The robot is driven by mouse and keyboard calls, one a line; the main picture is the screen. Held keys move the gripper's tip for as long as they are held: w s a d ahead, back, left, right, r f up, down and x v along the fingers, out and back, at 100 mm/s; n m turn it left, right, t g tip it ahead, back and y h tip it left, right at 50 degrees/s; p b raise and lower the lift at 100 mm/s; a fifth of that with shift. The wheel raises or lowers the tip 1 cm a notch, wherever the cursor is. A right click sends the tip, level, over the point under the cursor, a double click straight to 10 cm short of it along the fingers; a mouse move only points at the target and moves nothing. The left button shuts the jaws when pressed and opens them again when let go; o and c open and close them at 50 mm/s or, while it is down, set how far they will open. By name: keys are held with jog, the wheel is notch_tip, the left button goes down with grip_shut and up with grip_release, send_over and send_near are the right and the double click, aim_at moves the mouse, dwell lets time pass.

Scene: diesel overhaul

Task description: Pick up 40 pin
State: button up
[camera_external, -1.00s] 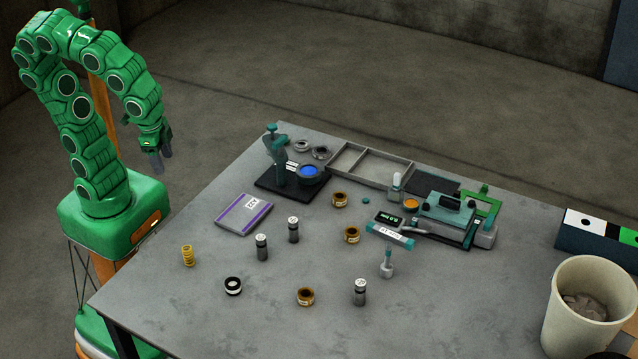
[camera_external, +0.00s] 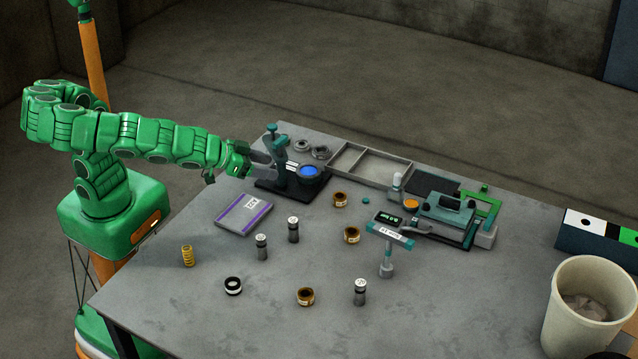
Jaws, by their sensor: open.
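Three dark grey pins with pale, marked tops stand upright on the table: one pin (camera_external: 261,248) at left, a second pin (camera_external: 293,230) just behind it to the right, and a third pin (camera_external: 360,293) nearer the front. The marks on their tops are too small to read, so I cannot tell which is the 40 pin. My gripper (camera_external: 262,165) is open and empty at the table's far left, close to the teal press stand. It is well away from all three pins. Its fingertips partly merge with the stand in this view.
The teal press stand (camera_external: 277,145) is beside my gripper. A labelled book (camera_external: 243,214), a yellow spring (camera_external: 187,256), a black ring (camera_external: 233,286) and several bronze bushings (camera_external: 305,297) lie around the pins. A divided tray (camera_external: 370,165) and a teal gauge (camera_external: 390,232) stand further right.

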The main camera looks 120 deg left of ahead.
jog(key=w+t, duration=0.1)
jog(key=w, duration=0.1)
send_over(289, 221)
jog(key=s+d, duration=0.3)
jog(key=shift+f, duration=3.25)
jog(key=shift+w+f, duration=0.15)
jog(key=shift+f, duration=4.6)
jog(key=shift+x, duration=1.3)
jog(key=shift+s+f+x, duration=0.1)
jog(key=shift+f+x, duration=0.05)
jog(key=shift+x, duration=0.75)
jog(key=shift+s+f+x, duration=0.1)
jog(key=shift+x, duration=1.6)
jog(key=shift+c, duration=0.2)
grip_shut()
